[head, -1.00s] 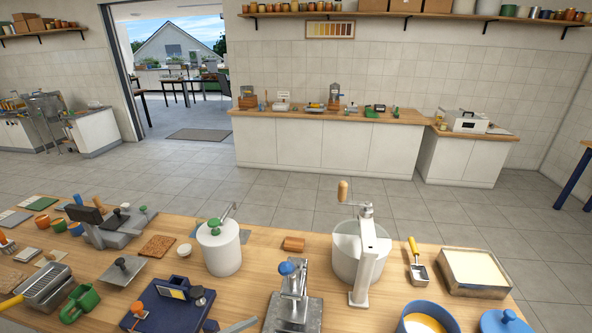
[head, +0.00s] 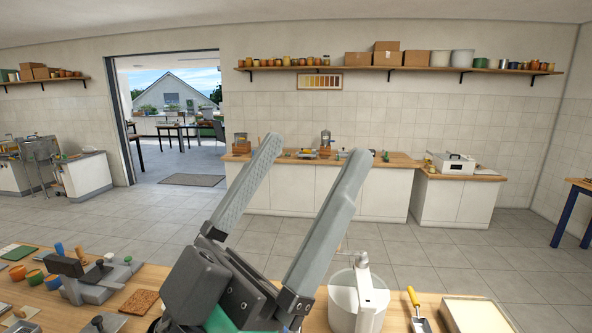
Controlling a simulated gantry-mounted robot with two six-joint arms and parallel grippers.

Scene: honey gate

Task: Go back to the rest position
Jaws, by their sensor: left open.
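My left gripper (head: 312,172) is raised in the middle of the head view, close to the camera. Its two long grey fingers are spread wide, point up, and hold nothing. It stands above the front workbench (head: 400,290) and hides the middle part of it. My right gripper is not in view.
On the bench, a white pot (head: 343,300) with a crank stands just right of my gripper. A yellow-handled scoop (head: 415,305) and a pale tray (head: 478,316) lie further right. A grey clamp-like device (head: 95,277), small cups and a cork mat (head: 139,301) are at left. The floor beyond is clear.

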